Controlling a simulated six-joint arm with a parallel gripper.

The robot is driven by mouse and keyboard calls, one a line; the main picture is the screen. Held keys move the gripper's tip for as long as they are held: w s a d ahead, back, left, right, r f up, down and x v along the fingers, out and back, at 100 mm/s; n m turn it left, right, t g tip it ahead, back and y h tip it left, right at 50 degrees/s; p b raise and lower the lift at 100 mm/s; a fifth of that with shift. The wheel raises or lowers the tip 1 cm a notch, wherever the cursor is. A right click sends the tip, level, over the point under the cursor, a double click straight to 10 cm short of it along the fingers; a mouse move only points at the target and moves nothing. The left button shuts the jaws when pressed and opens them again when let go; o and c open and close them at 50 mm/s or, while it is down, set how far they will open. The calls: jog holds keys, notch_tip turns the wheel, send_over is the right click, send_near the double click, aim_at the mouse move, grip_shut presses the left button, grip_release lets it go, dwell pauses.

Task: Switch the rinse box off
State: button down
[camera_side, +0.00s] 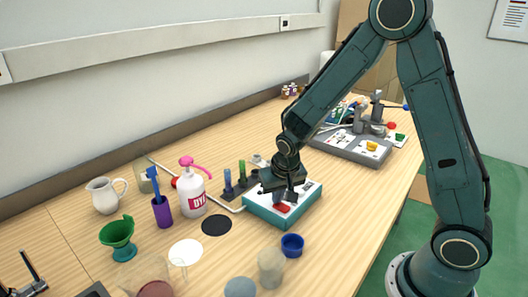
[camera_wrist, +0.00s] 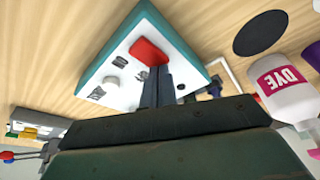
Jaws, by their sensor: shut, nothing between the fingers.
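The rinse box is a teal box with a white top (camera_side: 307,190), on the table below my gripper. It also shows in the wrist view (camera_wrist: 122,62), with a red rocker switch (camera_wrist: 148,52), a round white knob (camera_wrist: 112,81) and small dark labels on its top. The red switch (camera_side: 283,208) is partly visible in the side view. My gripper (camera_side: 281,198) points down over the box, shut and empty. In the wrist view its fingertips (camera_wrist: 158,70) are right at the near edge of the red switch; I cannot tell whether they touch it. The switch's on or off position is unclear.
A white DYE bottle (camera_side: 192,190) with a pink top stands left of the box. A black disc (camera_side: 216,225) lies nearby, and a blue cup (camera_side: 292,245) stands in front. A grey tray with fittings (camera_side: 345,148) is behind. Table right of the box is clear.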

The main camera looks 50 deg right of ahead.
aim_at(279, 205)
jog(key=shift+f, duration=0.15)
jog(key=shift+r, duration=3.55)
jog(key=s+a+r+n+t, duration=0.1)
jog(key=s+r+n, duration=0.2)
jog(key=s+r, duration=0.4)
jog(key=s+a+r+n+t+y, duration=0.1)
jog(key=s+r, duration=0.6)
jog(key=s, duration=0.8)
jog(key=shift+a+r+n+t+y, duration=0.3)
jog(key=shift+a+r+n, duration=0.15)
jog(key=shift+n, duration=0.55)
